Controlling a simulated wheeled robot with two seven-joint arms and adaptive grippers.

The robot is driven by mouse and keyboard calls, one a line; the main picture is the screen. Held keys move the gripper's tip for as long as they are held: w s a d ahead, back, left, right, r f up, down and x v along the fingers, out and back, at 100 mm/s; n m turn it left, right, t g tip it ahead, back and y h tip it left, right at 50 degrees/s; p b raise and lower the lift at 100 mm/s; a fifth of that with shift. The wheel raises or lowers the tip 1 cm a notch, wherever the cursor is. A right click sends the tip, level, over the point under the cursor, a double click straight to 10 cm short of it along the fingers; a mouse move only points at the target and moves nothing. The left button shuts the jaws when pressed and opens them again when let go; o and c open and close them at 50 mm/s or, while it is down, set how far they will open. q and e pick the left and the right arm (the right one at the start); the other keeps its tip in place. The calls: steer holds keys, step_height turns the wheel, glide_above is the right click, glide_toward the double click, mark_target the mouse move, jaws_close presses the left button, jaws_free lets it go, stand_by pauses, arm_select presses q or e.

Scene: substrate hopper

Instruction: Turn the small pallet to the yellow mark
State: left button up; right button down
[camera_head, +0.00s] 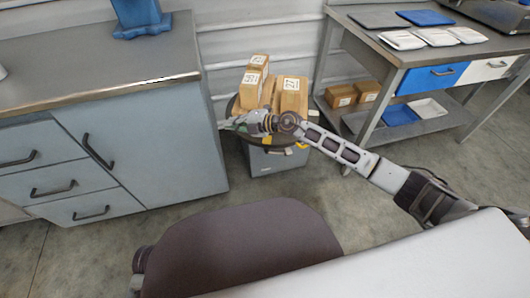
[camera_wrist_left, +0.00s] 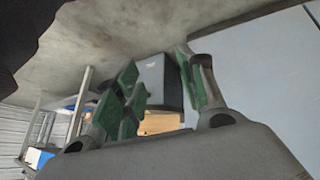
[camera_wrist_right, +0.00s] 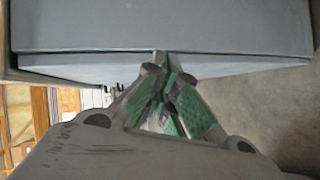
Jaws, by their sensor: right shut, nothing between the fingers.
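The small pallet (camera_head: 243,132) is a dark round top on a grey pedestal (camera_head: 275,162), between the cabinet and the workbench. Several labelled tan boxes stand on it. A yellow patch (camera_head: 302,146) shows at the pallet's front right edge. My right gripper (camera_head: 234,123) is shut and empty at the pallet's left side; I cannot tell whether it touches the rim. In the right wrist view its green-padded fingers (camera_wrist_right: 168,98) are together, below a grey cabinet-like face. My left gripper is outside the head view; in the left wrist view its fingers (camera_wrist_left: 160,92) are spread apart, with nothing seen gripped.
A grey cabinet (camera_head: 100,130) with a worktop stands close on the left. A workbench (camera_head: 400,60) with trays and drawers stands at the right. A tan box (camera_head: 291,97) stands right beside my right forearm.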

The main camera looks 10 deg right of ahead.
arm_select(q)
steer(key=shift+s+a+f+g, duration=0.1)
steer(key=shift+s+f+g, duration=0.1)
steer(key=shift+s, duration=0.15)
steer(key=shift+s+a+f+g, duration=0.1)
steer(key=shift+s+g, duration=0.1)
steer(key=shift+s, duration=0.15)
arm_select(e)
steer(key=s+d+f+m+g+h, duration=0.4)
steer(key=s+d+f, duration=0.1)
steer(key=f, duration=0.3)
steer(key=s+d+f+m+g+h, duration=0.4)
steer(key=s+d+f, duration=0.1)
steer(key=d+f, duration=0.2)
steer(key=shift+s+d+f+h, duration=0.15)
steer(key=shift+s+f+h, duration=0.25)
steer(key=shift+f, duration=0.45)
steer(key=shift+m, duration=0.5)
